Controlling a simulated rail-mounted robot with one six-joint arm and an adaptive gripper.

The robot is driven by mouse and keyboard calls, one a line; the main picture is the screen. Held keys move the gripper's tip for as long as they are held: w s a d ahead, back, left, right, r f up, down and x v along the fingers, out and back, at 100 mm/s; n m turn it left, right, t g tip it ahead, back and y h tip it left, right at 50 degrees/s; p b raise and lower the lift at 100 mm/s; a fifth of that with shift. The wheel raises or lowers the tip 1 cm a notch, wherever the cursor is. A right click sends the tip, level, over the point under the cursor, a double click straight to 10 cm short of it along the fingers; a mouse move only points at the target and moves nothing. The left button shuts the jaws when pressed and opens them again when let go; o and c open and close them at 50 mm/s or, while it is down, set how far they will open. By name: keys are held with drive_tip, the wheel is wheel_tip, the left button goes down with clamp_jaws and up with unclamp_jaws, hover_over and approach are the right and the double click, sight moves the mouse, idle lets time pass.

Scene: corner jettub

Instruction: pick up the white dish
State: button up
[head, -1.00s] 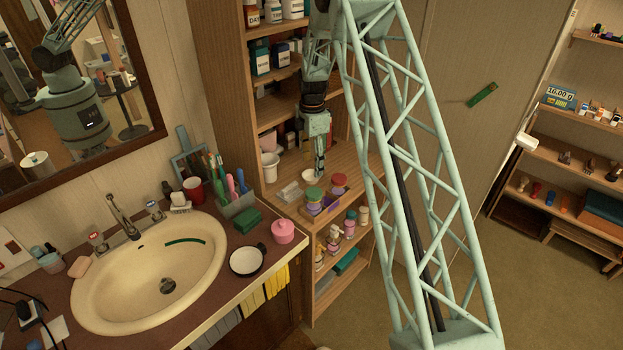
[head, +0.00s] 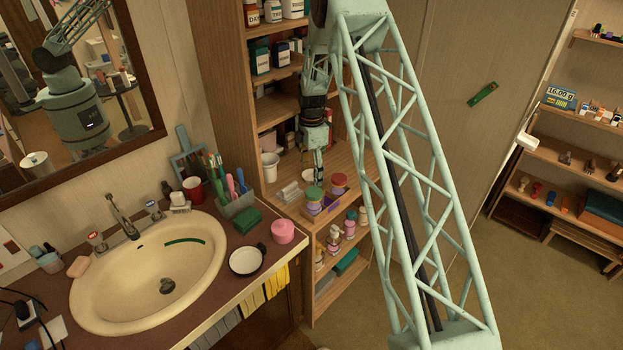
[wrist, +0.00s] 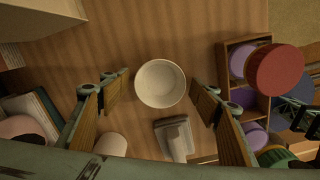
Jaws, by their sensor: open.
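The white dish (wrist: 161,83) is a small round bowl standing upright on a wooden shelf, in the middle of the wrist view. In the head view the dish (head: 308,175) shows only in part, behind my gripper (head: 319,176). My gripper (wrist: 160,100) is open and empty. Its two fingers stand apart to the left and right of the dish, with gaps on both sides. The height of the fingertips above the shelf is hard to tell.
A grey-white object (wrist: 175,137) lies close to the dish. A pale cup (wrist: 110,145) and books (wrist: 40,108) are at left. Bare shelf (wrist: 150,35) lies beyond the dish.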

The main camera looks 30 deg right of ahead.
drive_tip(key=shift+c, duration=0.7)
drive_tip(key=c, duration=0.7)
wheel_tip(320, 180, up, 28)
drive_tip(key=p, duration=0.2)
idle(0.4)
idle(0.6)
